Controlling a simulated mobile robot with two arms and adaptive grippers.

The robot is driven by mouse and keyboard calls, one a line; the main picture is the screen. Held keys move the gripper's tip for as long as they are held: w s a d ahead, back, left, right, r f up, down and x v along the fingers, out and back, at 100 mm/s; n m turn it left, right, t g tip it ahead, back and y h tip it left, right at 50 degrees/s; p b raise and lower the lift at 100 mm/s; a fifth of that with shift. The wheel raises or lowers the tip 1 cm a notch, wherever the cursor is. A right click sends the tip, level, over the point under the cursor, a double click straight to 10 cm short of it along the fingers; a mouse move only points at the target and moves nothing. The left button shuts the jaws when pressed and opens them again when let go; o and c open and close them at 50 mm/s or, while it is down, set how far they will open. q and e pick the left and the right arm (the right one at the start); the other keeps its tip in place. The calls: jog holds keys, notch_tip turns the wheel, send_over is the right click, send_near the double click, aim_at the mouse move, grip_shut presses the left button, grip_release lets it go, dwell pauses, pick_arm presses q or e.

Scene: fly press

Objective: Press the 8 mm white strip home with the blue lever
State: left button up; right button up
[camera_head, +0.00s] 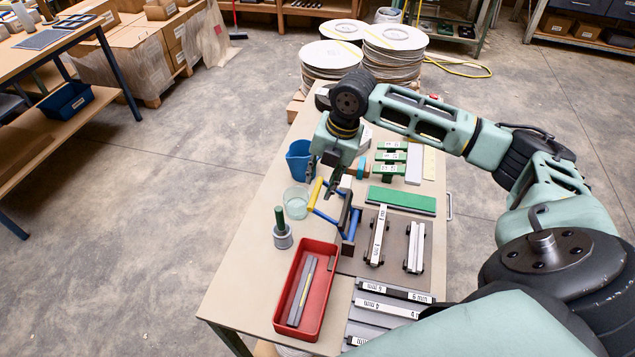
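The blue lever (328,217) is a frame with a yellow grip at its left end, left of the dark press post on the bench. A white strip (379,235) with a dark label lies lengthwise in a holder on a grey plate right of the lever; its label is too small to read surely. A second white strip (415,247) lies in a similar holder to its right. My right gripper (333,190) points down above the lever, near its yellow grip. Its fingers overlap the lever in the picture, so contact and opening are unclear. My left gripper is out of view.
A red tray (308,296) with grey bars stands at the front left. A green-handled tool (281,229), a glass beaker (296,202) and a blue jug (299,160) line the left edge. Labelled strips (388,308) lie at the front; a green block (401,201) lies behind the plate.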

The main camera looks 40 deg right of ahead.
aim_at(316, 192)
jog(key=x, duration=0.3)
jog(key=shift+w+f+p, duration=0.1)
jog(key=shift+f+p, duration=0.25)
jog(key=shift+w+f, duration=0.1)
jog(key=shift+f, duration=0.25)
jog(key=c, duration=0.7)
grip_shut()
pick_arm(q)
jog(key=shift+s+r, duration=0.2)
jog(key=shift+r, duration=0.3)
